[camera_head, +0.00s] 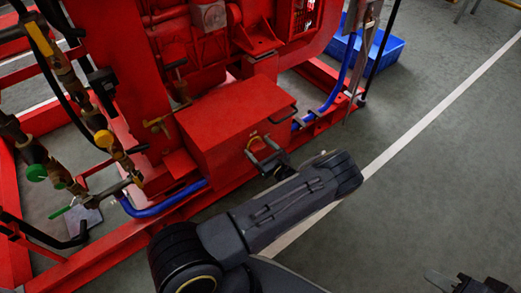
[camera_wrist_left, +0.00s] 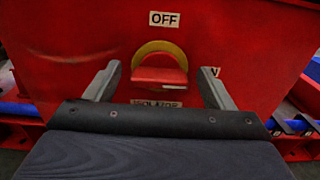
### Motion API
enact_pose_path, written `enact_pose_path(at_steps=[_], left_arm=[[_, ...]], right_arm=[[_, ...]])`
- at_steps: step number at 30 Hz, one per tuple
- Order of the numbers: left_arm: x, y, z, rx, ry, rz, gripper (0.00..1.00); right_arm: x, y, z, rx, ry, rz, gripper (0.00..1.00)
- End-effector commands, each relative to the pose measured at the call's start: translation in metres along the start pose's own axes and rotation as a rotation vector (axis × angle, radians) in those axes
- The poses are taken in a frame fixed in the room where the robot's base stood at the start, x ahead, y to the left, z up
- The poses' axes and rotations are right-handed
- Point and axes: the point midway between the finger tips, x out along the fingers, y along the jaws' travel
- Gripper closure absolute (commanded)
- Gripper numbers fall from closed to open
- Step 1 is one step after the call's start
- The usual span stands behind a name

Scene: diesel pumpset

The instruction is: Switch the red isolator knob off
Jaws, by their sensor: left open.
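The red isolator knob (camera_wrist_left: 160,76) sits on a yellow round plate (camera_wrist_left: 158,48) on the front of a red box (camera_head: 225,120). Its grip bar lies roughly level, below a label reading OFF (camera_wrist_left: 164,19). A label reading ISOLATOR (camera_wrist_left: 157,104) is below it, partly hidden by my gripper. My left gripper (camera_head: 263,150) is open in front of the box. In the left wrist view its fingers (camera_wrist_left: 158,72) stand either side of the knob, with visible gaps. My right gripper (camera_head: 462,284) shows partly at the bottom right, far from the knob.
Another label (camera_wrist_left: 215,71), mostly hidden behind a finger, is right of the knob. Pipes and valves (camera_head: 70,90) stand at the left. A blue crate (camera_head: 372,48) is behind. The floor at right is clear.

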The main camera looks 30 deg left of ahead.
Motion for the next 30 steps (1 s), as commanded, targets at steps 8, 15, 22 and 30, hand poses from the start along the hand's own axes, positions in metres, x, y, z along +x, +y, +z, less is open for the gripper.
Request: enact_pose_path(at_steps=[8, 15, 22, 30], left_arm=[[-0.0003, 0.0, 0.0002, -0.001, 0.0, 0.0, 0.43], [-0.0005, 0.0, 0.0001, -0.001, 0.0, 0.001, 0.68], [-0.0007, 0.0001, -0.0003, -0.03, 0.0, 0.0, 0.68], [-0.0008, 0.0007, -0.0012, -0.177, 0.0, 0.0, 0.68]], right_arm=[[-0.0001, -0.0001, 0.0, 0.0, 0.0, 0.0, 0.67], [-0.0001, -0.0001, 0.0, 0.0, 0.0, 0.0, 0.67], [0.0007, 0.0004, 0.0004, 0.0, 0.0, 0.0, 0.67], [0.0042, 0.0019, 0.0021, 0.0, 0.0, 0.0, 0.67]])
